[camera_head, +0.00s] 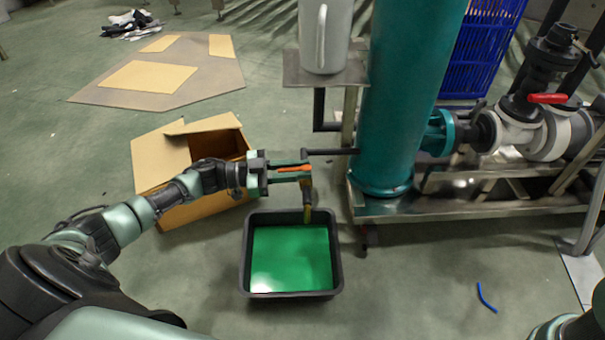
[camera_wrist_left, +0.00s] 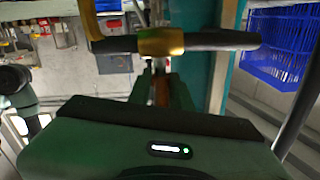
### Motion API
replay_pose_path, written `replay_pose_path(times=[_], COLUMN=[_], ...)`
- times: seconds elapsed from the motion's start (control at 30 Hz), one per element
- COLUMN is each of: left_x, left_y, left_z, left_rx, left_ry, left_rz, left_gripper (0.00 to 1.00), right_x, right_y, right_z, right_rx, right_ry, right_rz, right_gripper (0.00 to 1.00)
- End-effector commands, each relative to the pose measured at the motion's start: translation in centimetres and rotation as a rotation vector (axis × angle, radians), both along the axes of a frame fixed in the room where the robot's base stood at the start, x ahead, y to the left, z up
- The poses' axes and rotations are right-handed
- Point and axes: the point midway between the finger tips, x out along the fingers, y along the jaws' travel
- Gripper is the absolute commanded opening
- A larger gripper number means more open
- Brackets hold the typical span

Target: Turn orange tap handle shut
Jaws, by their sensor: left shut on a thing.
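The orange tap handle (camera_head: 293,168) lies between the fingers of my left gripper (camera_head: 292,173), which is shut on it. In the left wrist view the fingers (camera_wrist_left: 162,92) close around the handle, mostly hidden there. The brass tap body (camera_wrist_left: 161,42) joins a dark horizontal pipe. My right gripper is not in view; only part of my right arm shows at the bottom right corner.
A teal column (camera_head: 405,90) on a metal skid stands right of the tap. A white jug (camera_head: 325,40) sits on a small shelf (camera_head: 297,72) above it. An open cardboard box (camera_head: 155,160) is close behind my left arm. A blue hose piece (camera_head: 486,298) lies on open floor.

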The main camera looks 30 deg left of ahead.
Motion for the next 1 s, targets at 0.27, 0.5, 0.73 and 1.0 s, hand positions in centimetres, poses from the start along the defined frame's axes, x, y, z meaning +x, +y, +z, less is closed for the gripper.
replay_pose_path(times=[0.27, 0.5, 0.73, 1.0], left_x=[0.6, 0.55, 0.53, 0.37], left_y=[0.68, 0.62, 0.57, 0.34], left_z=[-0.01, 0.07, 0.08, 0.01], left_rx=[0.008, 0.006, 0.006, 0.003], left_ry=[-0.003, -0.002, -0.002, 0.0], left_rz=[-0.057, -0.073, -0.074, -0.08], left_gripper=[0.0, 0.0, 0.0, 0.35], right_x=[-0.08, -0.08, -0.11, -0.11], right_y=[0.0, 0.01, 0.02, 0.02], right_z=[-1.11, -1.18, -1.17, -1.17], right_rx=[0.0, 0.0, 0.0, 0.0], right_ry=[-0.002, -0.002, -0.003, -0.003], right_rz=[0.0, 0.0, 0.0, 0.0], right_gripper=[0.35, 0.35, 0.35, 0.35])
